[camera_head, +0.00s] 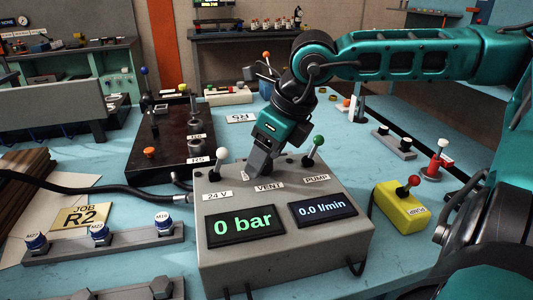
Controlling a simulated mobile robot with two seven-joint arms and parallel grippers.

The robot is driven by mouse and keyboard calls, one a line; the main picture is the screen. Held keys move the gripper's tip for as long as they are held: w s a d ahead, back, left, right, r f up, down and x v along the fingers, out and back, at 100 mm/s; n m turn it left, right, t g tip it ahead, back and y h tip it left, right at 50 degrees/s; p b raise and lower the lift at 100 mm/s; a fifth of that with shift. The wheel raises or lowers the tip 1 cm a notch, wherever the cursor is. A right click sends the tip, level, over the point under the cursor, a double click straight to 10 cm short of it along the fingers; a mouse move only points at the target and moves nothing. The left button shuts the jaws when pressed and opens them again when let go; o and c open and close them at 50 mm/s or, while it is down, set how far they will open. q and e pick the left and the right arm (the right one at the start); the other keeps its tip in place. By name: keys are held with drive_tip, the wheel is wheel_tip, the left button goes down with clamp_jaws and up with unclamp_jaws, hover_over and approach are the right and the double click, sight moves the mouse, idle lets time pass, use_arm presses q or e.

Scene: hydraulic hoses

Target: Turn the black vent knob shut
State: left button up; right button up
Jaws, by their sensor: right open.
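The grey control box (280,257) stands at the front middle with a VENT label (269,187) on its top, between the 24 V and PUMP labels. My right gripper (258,168) reaches down from the upper right, its fingers at the top of the box just behind the VENT label. The black vent knob cannot be made out; the fingers cover that spot. I cannot tell whether they touch or surround it. The displays read 0 bar (240,224) and 0.0 l/min (324,209). My left gripper is not in view.
A white-tipped lever (222,158) and a green-tipped lever (317,146) stand close on either side of the gripper. A yellow box (401,207) with a red-tipped lever stands at right. A black hose (110,188) runs in from the left.

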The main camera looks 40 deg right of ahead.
drive_tip(key=c, duration=1)
drive_tip(key=shift+c, duration=0.2)
drive_tip(key=shift+n, duration=0.3)
drive_tip(key=n, duration=0.2)
drive_tip(key=n+y, duration=0.1)
drive_tip(key=shift+d+n+g+y, duration=0.15)
drive_tip(key=shift+n+g+y, duration=0.15)
drive_tip(key=shift+n, duration=0.1)
drive_tip(key=n+g+y, duration=0.1)
drive_tip(key=n, duration=0.3)
drive_tip(key=shift+w+d, duration=0.1)
drive_tip(key=shift+w, duration=0.05)
drive_tip(key=n+g+b, duration=0.1)
drive_tip(key=n, duration=0.2)
drive_tip(key=n+g, duration=0.1)
drive_tip(key=n, duration=0.1)
drive_tip(key=shift+w+n+y+b, duration=0.15)
drive_tip(key=shift+n+y+b, duration=0.15)
drive_tip(key=shift+n+b, duration=0.1)
drive_tip(key=shift+w+n+g+b, duration=0.15)
drive_tip(key=shift+n+g+b, duration=0.55)
drive_tip(key=shift+n, duration=1.2)
